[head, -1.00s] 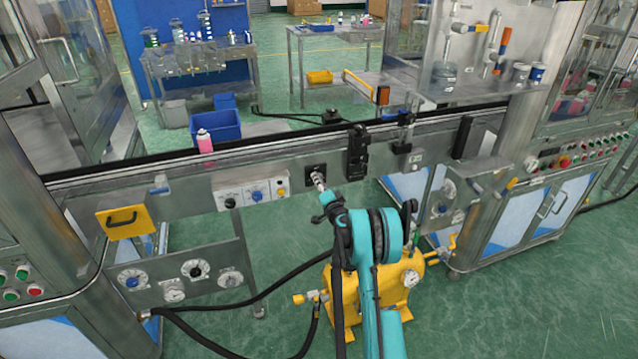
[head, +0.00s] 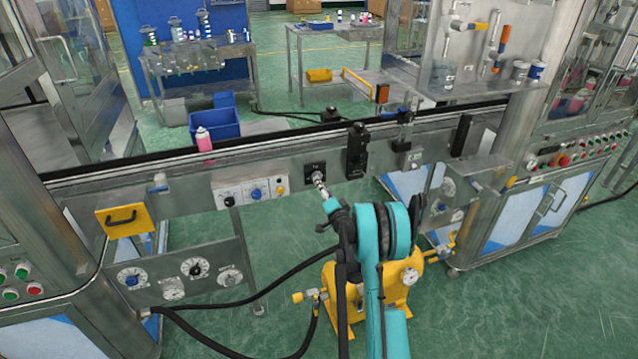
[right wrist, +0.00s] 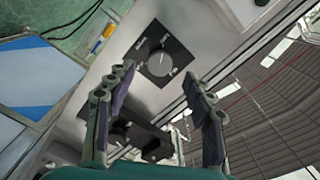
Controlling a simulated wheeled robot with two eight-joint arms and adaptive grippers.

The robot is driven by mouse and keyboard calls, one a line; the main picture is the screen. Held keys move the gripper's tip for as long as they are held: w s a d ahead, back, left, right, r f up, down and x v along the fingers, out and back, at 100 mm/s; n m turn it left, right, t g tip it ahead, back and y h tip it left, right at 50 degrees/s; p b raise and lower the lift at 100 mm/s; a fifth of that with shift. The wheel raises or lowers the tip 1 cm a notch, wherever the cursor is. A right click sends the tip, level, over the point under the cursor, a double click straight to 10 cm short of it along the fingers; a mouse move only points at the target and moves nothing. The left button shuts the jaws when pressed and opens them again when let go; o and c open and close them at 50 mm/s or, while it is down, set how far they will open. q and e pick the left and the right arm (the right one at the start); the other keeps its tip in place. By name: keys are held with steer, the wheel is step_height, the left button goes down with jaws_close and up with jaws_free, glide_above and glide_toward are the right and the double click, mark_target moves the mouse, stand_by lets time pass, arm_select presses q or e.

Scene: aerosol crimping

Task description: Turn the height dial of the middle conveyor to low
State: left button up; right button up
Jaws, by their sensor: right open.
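The height dial (head: 315,172) is a grey round knob on a black square plate on the conveyor's front face. In the right wrist view the knob (right wrist: 159,63) shows whole, with small markings around it too blurred to read surely. My right gripper (head: 321,187) is just in front of the dial, on its near side. In the right wrist view its two fingers (right wrist: 158,72) are spread apart and empty, with the knob beyond and between the tips, seemingly not touched. My left gripper is in neither current view.
A panel with a blue dial (head: 256,193) and black knob is left of the height dial. A black block (head: 357,150) sticks out to the right. A pink bottle (head: 204,140) stands on the conveyor. A yellow tank (head: 402,282) is below my arm.

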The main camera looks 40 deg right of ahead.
steer(key=v, duration=0.7)
steer(key=shift+a, duration=0.1)
